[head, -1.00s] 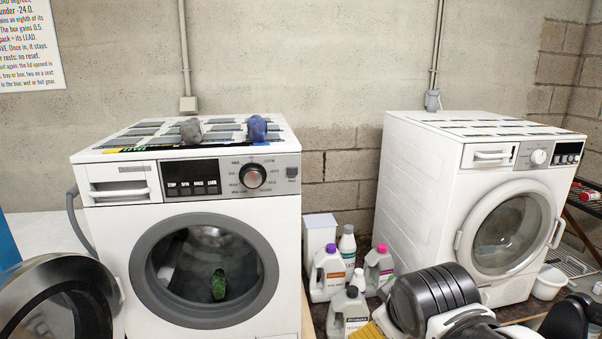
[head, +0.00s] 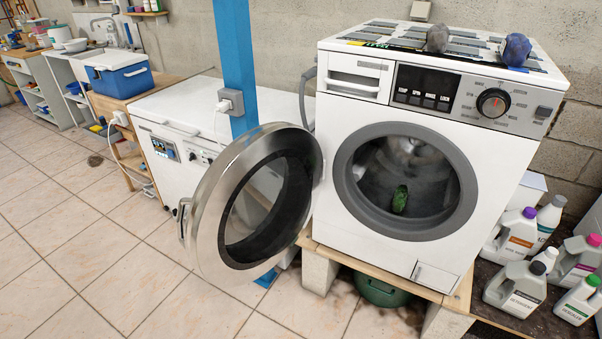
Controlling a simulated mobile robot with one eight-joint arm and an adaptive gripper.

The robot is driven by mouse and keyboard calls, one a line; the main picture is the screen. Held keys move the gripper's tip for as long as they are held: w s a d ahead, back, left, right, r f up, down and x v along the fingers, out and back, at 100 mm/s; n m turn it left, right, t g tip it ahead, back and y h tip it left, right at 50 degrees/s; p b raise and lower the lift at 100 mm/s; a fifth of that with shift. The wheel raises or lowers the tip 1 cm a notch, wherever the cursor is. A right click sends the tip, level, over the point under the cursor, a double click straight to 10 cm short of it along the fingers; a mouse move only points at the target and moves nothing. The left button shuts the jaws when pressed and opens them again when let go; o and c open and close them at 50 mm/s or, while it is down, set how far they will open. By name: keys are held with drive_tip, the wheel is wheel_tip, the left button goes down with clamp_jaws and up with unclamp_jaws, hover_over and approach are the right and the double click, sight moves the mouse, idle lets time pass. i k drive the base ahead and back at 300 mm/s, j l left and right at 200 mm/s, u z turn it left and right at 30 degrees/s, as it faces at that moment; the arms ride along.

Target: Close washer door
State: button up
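The white washer (head: 425,150) stands on a wooden board over block supports, right of the middle in the head view. Its round door (head: 255,205) is swung wide open to the left, hinged at the left of the opening. The door has a silver rim, dark glass and a handle (head: 183,221) on its far left edge. The drum opening (head: 405,180) is uncovered, and a green item (head: 400,199) lies inside it. My gripper is not in the head view now.
Detergent bottles (head: 514,242) stand right of the washer. A white chest appliance (head: 170,125) and a blue post (head: 238,60) are behind the door. A green basin (head: 383,291) sits under the board. Two lumps, grey (head: 438,38) and blue (head: 515,49), rest on top.

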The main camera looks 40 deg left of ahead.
sight(253, 202)
drive_tip(key=k+j, duration=0.1)
drive_tip(key=j, duration=0.85)
drive_tip(key=k+j, duration=0.15)
drive_tip(key=j, duration=0.3)
drive_tip(key=k+j+z, duration=0.1)
drive_tip(key=j, duration=0.4)
drive_tip(key=k+j, duration=0.1)
drive_tip(key=j, duration=0.35)
drive_tip(key=k+j, duration=0.1)
drive_tip(key=j, duration=0.4)
drive_tip(key=j+z, duration=0.1)
drive_tip(key=j, duration=0.9)
drive_tip(key=k+j, duration=0.3)
drive_tip(key=j, duration=0.2)
drive_tip(key=k+j+z, duration=0.15)
drive_tip(key=k+j, duration=0.15)
drive_tip(key=j, duration=0.2)
